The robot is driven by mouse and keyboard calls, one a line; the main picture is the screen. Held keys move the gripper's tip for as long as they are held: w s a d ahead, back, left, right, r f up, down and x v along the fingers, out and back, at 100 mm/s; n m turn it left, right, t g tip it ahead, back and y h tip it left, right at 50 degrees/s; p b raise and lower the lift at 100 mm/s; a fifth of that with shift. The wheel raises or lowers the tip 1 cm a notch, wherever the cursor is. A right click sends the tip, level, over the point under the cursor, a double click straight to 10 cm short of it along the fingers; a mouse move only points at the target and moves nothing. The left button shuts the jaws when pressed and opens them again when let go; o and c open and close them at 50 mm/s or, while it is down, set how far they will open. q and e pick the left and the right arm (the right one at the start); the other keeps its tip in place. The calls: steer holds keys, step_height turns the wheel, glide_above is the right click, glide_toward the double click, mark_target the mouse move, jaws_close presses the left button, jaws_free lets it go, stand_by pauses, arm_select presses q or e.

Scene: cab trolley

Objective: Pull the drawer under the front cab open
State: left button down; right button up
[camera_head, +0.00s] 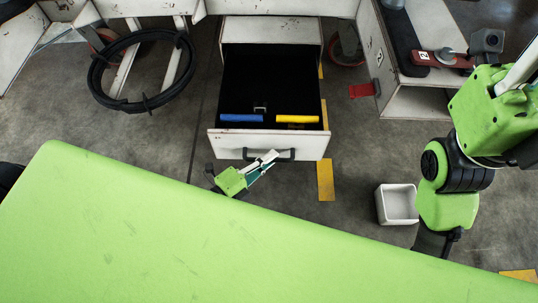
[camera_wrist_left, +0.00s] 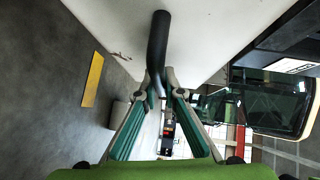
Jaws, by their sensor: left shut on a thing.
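The drawer (camera_head: 222,142) under the front cab stands well open, its white front panel pulled out toward me. Its dark inside shows. The black bar handle (camera_head: 285,155) runs across the front panel and also shows in the left wrist view (camera_wrist_left: 157,42). My left gripper (camera_head: 270,159) is at the handle; in the left wrist view its fingers (camera_wrist_left: 160,82) are closed around the bar. The right arm is at the right of the head view, but its gripper does not show.
A blue item (camera_head: 241,118) and a yellow item (camera_head: 297,119) lie in the drawer. A black hose coil (camera_head: 92,75) is at the left. A white open bin (camera_head: 381,207) stands on the floor at the right. My green body fills the foreground.

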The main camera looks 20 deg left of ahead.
stand_by(0.3)
arm_select(q)
steer(key=c, duration=2.1)
jaws_free()
steer(key=shift+c, duration=0.2)
steer(key=v, duration=1.2)
